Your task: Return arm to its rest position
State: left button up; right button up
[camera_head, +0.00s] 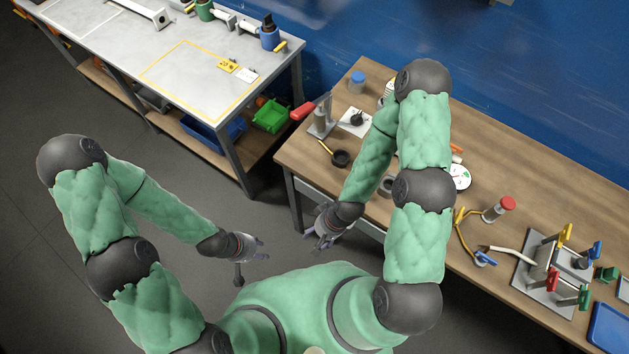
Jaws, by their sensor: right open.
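My left arm is bent, with its left gripper (251,257) low in front of my body, over the floor and away from both tables. It is small in the picture, and I cannot tell whether its fingers are apart. My right arm reaches up over the front of the wooden table and folds back down. Its right gripper (322,236) hangs near the table's front edge, open, with nothing seen in it. My right arm hides part of the tabletop.
On the wooden table (540,185) are a red-handled press (319,117), a black dish (341,158), a blue-capped jar (356,83), a red-capped jar (498,209), a round dial (459,177), and a board with coloured clamps (541,276). A grey table (130,60) stands at left. Floor between is clear.

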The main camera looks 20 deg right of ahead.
notch_tip(320, 180, down, 10)
jog(key=b, duration=1)
jog(key=shift+f, duration=0.1)
